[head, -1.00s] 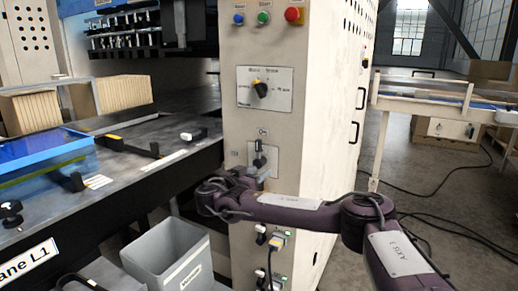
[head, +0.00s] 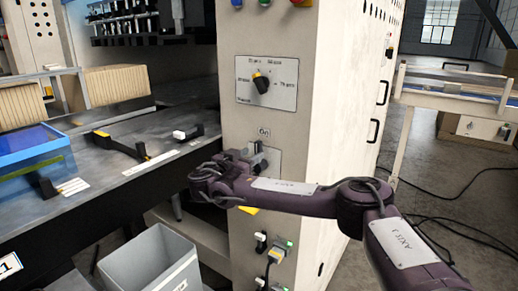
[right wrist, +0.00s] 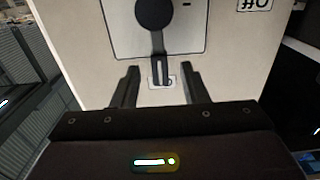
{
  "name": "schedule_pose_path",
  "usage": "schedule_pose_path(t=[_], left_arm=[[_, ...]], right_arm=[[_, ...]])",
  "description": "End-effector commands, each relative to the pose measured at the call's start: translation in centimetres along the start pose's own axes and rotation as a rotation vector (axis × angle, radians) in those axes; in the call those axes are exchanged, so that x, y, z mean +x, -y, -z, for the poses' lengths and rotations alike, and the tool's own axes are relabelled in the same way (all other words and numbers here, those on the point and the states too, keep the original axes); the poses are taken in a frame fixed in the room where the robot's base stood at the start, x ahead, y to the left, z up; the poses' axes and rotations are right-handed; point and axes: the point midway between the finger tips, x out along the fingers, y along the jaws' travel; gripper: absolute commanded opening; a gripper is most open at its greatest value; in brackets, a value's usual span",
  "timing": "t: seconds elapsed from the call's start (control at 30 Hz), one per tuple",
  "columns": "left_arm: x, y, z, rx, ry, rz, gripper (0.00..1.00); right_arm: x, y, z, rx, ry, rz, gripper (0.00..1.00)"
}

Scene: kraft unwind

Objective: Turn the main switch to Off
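The main switch is on a pale plate on the cabinet front, below the rotary selector. In the right wrist view, which is upside down, its round dark knob (right wrist: 154,12) has a handle (right wrist: 160,70) reaching to a small label, partly covered by the handle. In the head view the handle (head: 258,147) points up towards the "On" label (head: 264,132). A label that looks like "Off" upside down (right wrist: 256,4) is beside the plate. My right gripper (right wrist: 161,73) is open, one finger on each side of the handle, with gaps. My left gripper is not in view.
The rotary selector (head: 261,83) is above the switch. Small plugs and lit switches (head: 275,253) are below my arm. A grey bin (head: 150,262) stands at lower left, beside the machine bed (head: 110,165). Cables (head: 440,225) lie on the floor at right.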

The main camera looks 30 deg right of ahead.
Motion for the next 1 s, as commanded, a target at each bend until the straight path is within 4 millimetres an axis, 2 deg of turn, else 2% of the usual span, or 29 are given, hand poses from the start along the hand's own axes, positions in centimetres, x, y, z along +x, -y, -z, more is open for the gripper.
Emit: schedule_pose_path(t=[0.1, 0.23, 0.6, 0.9, 1.0], left_arm=[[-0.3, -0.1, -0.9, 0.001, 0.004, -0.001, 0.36], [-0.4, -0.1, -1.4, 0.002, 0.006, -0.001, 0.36], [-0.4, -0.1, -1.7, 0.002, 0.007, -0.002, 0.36], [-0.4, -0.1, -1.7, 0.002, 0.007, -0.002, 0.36], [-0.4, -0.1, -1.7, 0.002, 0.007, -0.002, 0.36]], right_arm=[[2.0, -0.1, 0.1, -0.002, 0.000, -0.003, 0.40], [3.4, -0.1, 0.1, -0.001, 0.000, -0.003, 0.40], [4.1, -0.1, 0.0, -0.001, 0.000, 0.000, 0.40], [4.1, -0.1, 0.0, 0.000, 0.000, 0.000, 0.01], [4.1, -0.1, 0.0, 0.000, 0.000, 0.000, 0.00]])
